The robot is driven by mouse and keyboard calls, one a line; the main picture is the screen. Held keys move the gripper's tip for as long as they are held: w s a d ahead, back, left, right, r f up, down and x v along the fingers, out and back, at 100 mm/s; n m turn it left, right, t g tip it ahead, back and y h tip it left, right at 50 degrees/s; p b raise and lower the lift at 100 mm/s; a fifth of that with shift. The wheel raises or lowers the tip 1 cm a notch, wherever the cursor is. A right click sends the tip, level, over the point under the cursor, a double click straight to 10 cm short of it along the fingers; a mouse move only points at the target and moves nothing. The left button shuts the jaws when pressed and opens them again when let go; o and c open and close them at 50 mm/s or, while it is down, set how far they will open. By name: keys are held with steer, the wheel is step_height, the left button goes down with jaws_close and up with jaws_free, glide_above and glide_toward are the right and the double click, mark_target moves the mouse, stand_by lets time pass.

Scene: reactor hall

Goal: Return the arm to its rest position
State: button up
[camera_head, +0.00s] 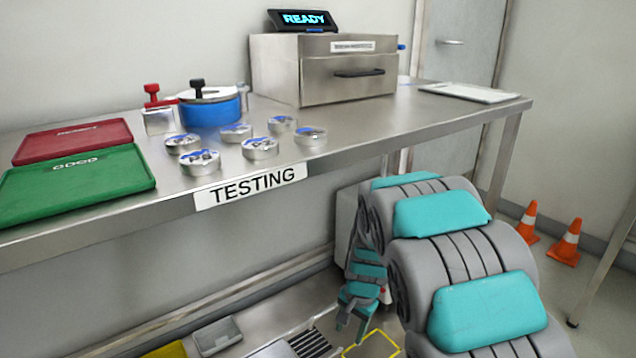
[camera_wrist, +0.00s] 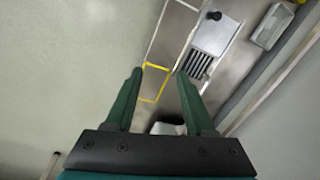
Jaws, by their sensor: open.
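My arm (camera_head: 455,255), grey with teal pads, folds down at the right of the head view, in front of the table's edge. My gripper (camera_head: 352,322) hangs low, below the table top, pointing down. In the wrist view my gripper (camera_wrist: 160,85) shows two dark green fingers spread apart with nothing between them but a view of the lower surface beyond. The fingers touch nothing that I can see.
The steel table (camera_head: 350,140) bears a green tray (camera_head: 75,185), a red tray (camera_head: 72,140), a blue pot (camera_head: 210,112), several round tins (camera_head: 261,148) and a steel box marked READY (camera_head: 335,75). Orange cones (camera_head: 566,243) stand at right. A yellow frame outline (camera_head: 372,345) lies below.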

steer(key=s+d+r+n+g, duration=0.1)
steer(key=s+r, duration=0.4)
steer(key=s, duration=0.6)
steer(key=s+d+r+n, duration=0.4)
steer(key=s+r, duration=0.1)
steer(key=s, duration=0.7)
steer(key=s+d+r+n+g+h, duration=0.1)
steer(key=s+r, duration=0.4)
steer(key=s, duration=0.6)
steer(key=shift+s+d+r+n+g, duration=0.2)
steer(key=shift+s+d+n+g, duration=0.1)
steer(key=shift+d+n, duration=0.4)
steer(key=shift+w, duration=0.1)
steer(key=shift+c, duration=0.3)
